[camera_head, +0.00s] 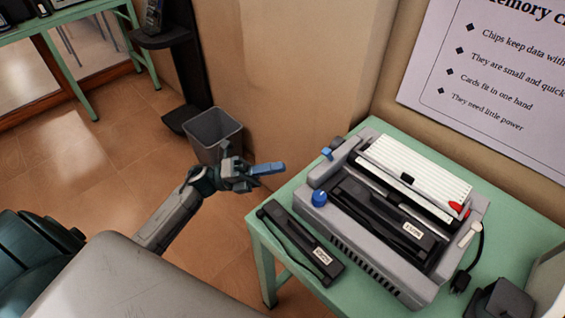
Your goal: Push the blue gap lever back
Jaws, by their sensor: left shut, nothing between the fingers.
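A grey dot-matrix style printer (375,259) stands on the green table. A small blue lever (327,153) sticks up at the back of its left end. A rounded blue knob (319,198) sits nearer the front on the same end. My left gripper (270,168) is shut and empty, with its blue fingers pointing right. It is left of the printer, apart from the lever by a clear gap in the picture. My right gripper is not in view.
A black ribbon cartridge (300,245) lies on the green table (515,222) in front of the printer. A red lever (455,207) and a cable (480,245) are at the printer's right. A grey bin (212,131) stands on the floor beyond my left arm.

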